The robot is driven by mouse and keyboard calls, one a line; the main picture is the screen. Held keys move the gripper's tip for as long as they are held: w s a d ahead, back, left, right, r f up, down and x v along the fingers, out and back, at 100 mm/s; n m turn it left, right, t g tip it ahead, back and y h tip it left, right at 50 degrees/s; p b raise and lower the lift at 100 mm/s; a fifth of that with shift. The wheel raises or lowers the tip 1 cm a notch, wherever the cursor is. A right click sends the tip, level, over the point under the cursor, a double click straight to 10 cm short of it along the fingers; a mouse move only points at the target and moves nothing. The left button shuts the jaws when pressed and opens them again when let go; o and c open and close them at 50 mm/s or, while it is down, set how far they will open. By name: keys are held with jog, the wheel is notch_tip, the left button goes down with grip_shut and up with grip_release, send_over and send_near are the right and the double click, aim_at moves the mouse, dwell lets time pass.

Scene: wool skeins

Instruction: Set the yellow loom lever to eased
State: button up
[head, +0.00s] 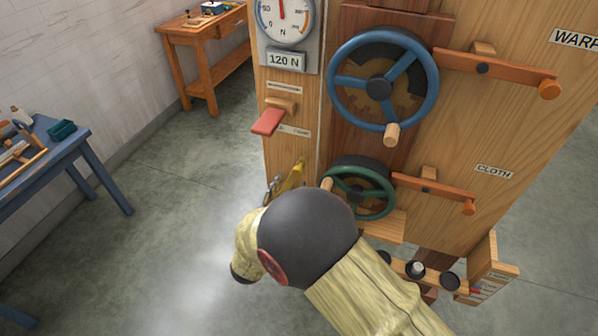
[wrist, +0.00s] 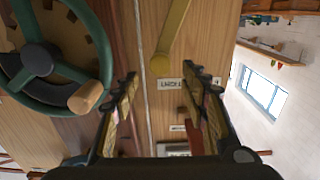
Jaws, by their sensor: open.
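The yellow lever (head: 291,180) shows on the loom's front post in the head view, low and left of the green wheel, partly hidden by my arm. In the wrist view, which is upside down, the yellow lever (wrist: 173,32) comes down from the top edge, and its rounded lower end lies close to a label reading TIGHT (wrist: 170,83). My gripper (wrist: 160,73) is open and empty. Its fingertips stand either side of that end in the picture, and I cannot tell how far off it is. No eased label is readable.
A green handwheel (head: 361,189) is close right of the lever, and shows left in the wrist view. A red lever (head: 268,121) and a gauge (head: 284,20) are above. A blue handwheel (head: 384,85) is higher right. A blue table (head: 75,150) stands left, with open floor between.

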aim_at(296, 173)
jog(key=b+x, duration=0.2)
jog(key=x, duration=0.5)
jog(key=shift+f, duration=0.1)
jog(key=shift+c, duration=0.8)
grip_shut()
